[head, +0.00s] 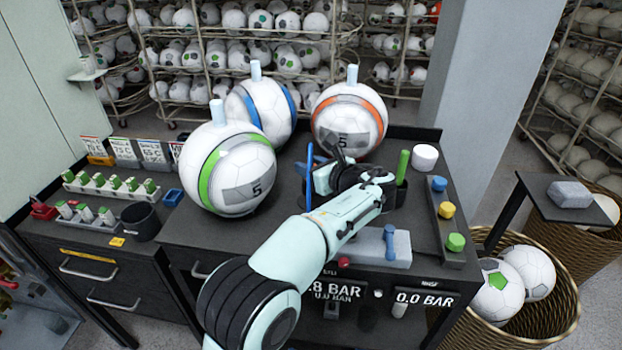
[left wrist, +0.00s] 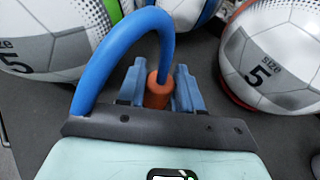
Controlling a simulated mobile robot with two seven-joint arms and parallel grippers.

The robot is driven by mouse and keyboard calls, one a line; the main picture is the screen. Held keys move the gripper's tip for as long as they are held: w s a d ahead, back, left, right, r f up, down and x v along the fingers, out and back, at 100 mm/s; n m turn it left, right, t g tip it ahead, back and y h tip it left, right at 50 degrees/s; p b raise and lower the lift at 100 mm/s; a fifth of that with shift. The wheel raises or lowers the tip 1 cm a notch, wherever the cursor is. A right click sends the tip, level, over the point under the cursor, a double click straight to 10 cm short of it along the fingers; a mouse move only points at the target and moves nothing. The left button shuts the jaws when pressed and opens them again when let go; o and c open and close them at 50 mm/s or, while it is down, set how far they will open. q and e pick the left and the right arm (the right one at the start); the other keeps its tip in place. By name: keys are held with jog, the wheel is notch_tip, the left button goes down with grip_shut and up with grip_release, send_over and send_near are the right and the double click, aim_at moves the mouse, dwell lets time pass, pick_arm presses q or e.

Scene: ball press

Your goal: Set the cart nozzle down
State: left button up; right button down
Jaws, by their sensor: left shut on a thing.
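My left gripper (head: 322,163) is over the black cart top, between the green-striped ball and the orange-striped ball. In the left wrist view its two blue fingers (left wrist: 158,88) are shut on the orange nozzle (left wrist: 157,92). A blue hose (left wrist: 105,58) arches over to the nozzle from the left; it also shows in the head view (head: 309,176). In the head view the nozzle is hidden by the gripper. I cannot tell whether the nozzle's lower end touches anything. My right gripper is not in view.
A green-striped ball (head: 213,163), a blue-striped ball (head: 262,108) and an orange-striped ball (head: 349,121) stand close around the gripper. A grey block with a blue handle (head: 389,243) and coloured knobs (head: 446,210) are to the right. A basket of balls (head: 545,325) stands at far right.

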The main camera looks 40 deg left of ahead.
pick_arm(q)
jog(key=shift+f, duration=1.5)
jog(key=o, duration=1.1)
jog(key=shift+f+b, duration=0.15)
jog(key=shift+b, duration=0.15)
jog(key=shift+d+r, duration=0.3)
jog(key=v, duration=1.1)
jog(key=shift+s+d+p, duration=0.1)
jog(key=shift+d+p, duration=0.1)
jog(key=shift+p, duration=0.2)
